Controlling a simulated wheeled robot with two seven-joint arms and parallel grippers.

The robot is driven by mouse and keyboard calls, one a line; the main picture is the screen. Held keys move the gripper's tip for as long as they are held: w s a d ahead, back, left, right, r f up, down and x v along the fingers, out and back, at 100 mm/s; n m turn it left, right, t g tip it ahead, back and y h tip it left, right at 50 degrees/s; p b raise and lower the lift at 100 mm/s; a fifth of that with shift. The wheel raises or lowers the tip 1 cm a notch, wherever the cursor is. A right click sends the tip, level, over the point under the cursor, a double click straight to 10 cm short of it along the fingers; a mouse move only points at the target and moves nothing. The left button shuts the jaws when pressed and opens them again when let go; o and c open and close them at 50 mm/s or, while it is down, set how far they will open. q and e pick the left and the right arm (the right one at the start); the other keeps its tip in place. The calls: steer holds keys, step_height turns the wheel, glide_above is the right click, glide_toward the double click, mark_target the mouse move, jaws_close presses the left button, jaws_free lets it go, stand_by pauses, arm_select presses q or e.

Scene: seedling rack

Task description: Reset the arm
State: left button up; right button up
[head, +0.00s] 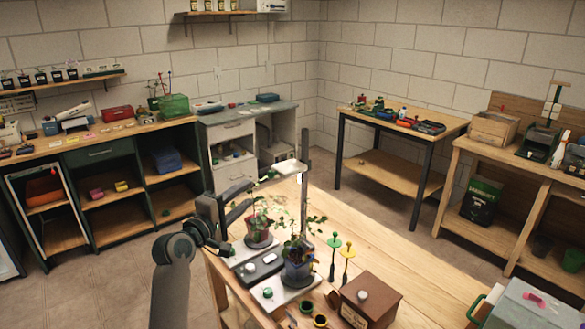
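My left arm comes in from the bottom left and bends toward the wooden table. My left gripper (250,194) is above the table's left end, near the leafy seedling in a pot (259,239). Its two dark fingers appear spread apart, with nothing visible between them. My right arm and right gripper are not in view.
The near table (420,265) holds a second potted seedling (298,272), a stand with an upright post (304,190), green and yellow stakes (347,250), and a brown box (366,298). Workbenches line the walls. Open floor (390,215) lies beyond the table.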

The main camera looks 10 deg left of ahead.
arm_select(q)
steer(key=s+d+f+m+g, duration=0.2)
steer(key=s+f+m, duration=0.1)
steer(key=s+f, duration=0.4)
steer(key=s+d+f+m+g+y, duration=0.1)
steer(key=s+d+f+m+g, duration=0.15)
steer(key=s+f, duration=0.5)
steer(key=s+d+f+m+g, duration=0.25)
steer(key=s+f, duration=0.25)
steer(key=f, duration=0.5)
steer(key=s+f+m+g+y, duration=0.2)
steer(key=s+f+m+g, duration=0.25)
steer(key=s, duration=1.05)
steer(key=s+f+m+g+y, duration=0.1)
steer(key=s+f+m+g, duration=0.35)
steer(key=s, duration=1.05)
step_height(320, 180, down, 31)
steer(key=s+b, duration=0.1)
steer(key=b, duration=0.1)
steer(key=s+a+f+b, duration=0.1)
steer(key=s+a+f, duration=0.1)
steer(key=s+f, duration=1.6)
steer(key=shift+s+a+f+y, duration=0.15)
steer(key=shift+a+f+y, duration=0.2)
steer(key=shift+f, duration=0.2)
